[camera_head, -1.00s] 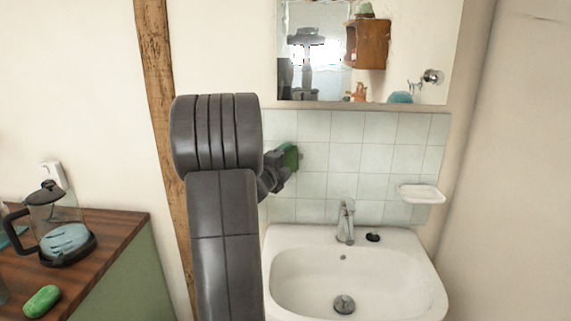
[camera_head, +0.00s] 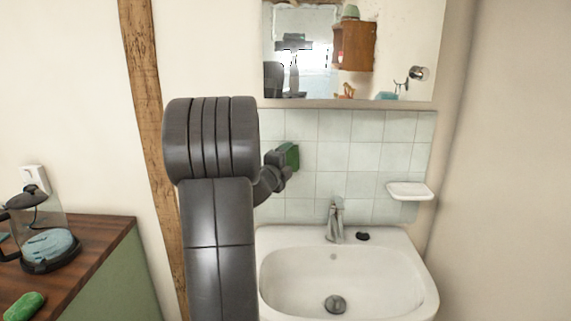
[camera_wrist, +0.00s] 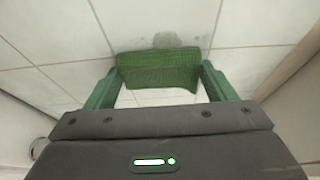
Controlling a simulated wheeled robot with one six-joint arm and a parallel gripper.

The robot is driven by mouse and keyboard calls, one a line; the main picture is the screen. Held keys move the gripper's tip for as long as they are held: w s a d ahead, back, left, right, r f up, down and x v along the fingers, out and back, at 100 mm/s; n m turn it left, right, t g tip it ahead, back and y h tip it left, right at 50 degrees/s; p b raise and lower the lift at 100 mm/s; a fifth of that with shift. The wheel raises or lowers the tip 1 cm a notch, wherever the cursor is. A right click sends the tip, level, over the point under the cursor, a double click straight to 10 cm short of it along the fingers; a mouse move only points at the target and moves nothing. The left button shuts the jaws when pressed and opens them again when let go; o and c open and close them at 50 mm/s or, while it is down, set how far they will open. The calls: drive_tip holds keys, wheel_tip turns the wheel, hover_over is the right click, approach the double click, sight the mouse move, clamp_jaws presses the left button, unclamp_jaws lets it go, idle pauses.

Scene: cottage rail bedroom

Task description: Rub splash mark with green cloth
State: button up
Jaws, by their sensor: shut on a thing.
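My gripper (camera_head: 280,167) is shut on the green cloth (camera_head: 289,155) in front of the pale tiled wall, left of the tap and above the basin's left part. In the wrist view, the cloth (camera_wrist: 158,72) spans between the two green fingers of my gripper (camera_wrist: 159,84). A grey smudge, which looks like the splash mark (camera_wrist: 168,40), shows on the tiles just beyond the cloth's far edge. Its lower part may be hidden by the cloth. I cannot tell whether the cloth touches the tiles. I cannot make out the mark in the head view.
The white basin (camera_head: 400,248) with its tap (camera_head: 335,220) is below. A soap dish (camera_head: 410,190) juts from the tiles at right. A mirror (camera_head: 300,70) hangs above. A wooden counter (camera_head: 95,248) at left holds a glass pot (camera_head: 45,235) and a green object (camera_head: 24,305).

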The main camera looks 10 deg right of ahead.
drive_tip(key=shift+d+r+b, duration=0.1)
drive_tip(key=shift+r+b, duration=0.2)
drive_tip(key=shift+b, duration=0.05)
drive_tip(key=a, duration=0.2)
drive_tip(key=w+a+p, duration=0.1)
drive_tip(key=shift+a+r, duration=0.1)
drive_tip(key=shift+a, duration=0.3)
idle(1.1)
drive_tip(key=shift+s+a+b, duration=0.3)
drive_tip(key=shift+s, duration=0.6)
drive_tip(key=shift+s+a+b, duration=0.25)
drive_tip(key=shift+s, duration=0.7)
drive_tip(key=shift+s+a+b, duration=0.3)
drive_tip(key=shift+s, duration=0.6)
